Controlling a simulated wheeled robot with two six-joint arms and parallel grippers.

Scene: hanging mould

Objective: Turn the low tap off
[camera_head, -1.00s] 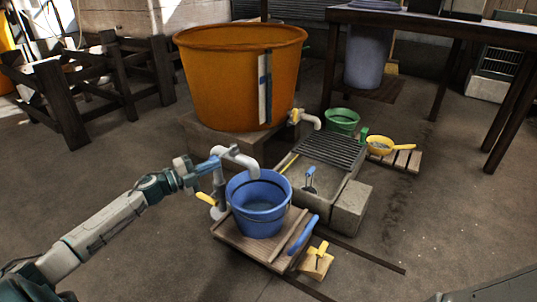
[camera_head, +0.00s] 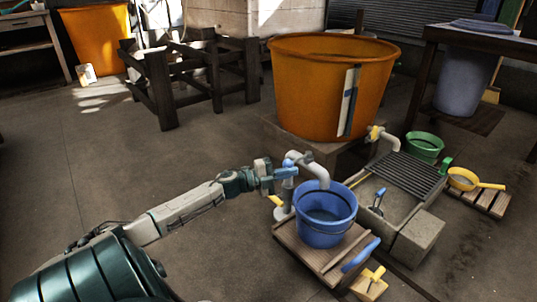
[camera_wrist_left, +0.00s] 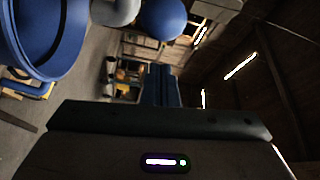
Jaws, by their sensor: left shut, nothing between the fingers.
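The low tap is a grey bent pipe (camera_head: 312,165) whose spout hangs over a blue bucket (camera_head: 325,232). In the left wrist view a round blue knob (camera_wrist_left: 163,18) shows at the top, beside a grey pipe part (camera_wrist_left: 115,10). The bucket rim (camera_wrist_left: 70,40) fills the upper left there. My left gripper (camera_head: 286,172) is at the left side of the tap, level with its upper part. Its blue fingers (camera_wrist_left: 162,85) are shut and empty, pointing at the knob. Contact with the tap cannot be told. Whether water runs is not clear. My right gripper is not in view.
The bucket stands on a wooden pallet (camera_head: 300,258). A large orange tub (camera_head: 310,95) stands behind, with a yellow-handled tap (camera_head: 375,133). A stone trough with a dark grate (camera_head: 408,177), a green bowl (camera_head: 424,146) and a yellow pan (camera_head: 463,180) lie right. The left floor is free.

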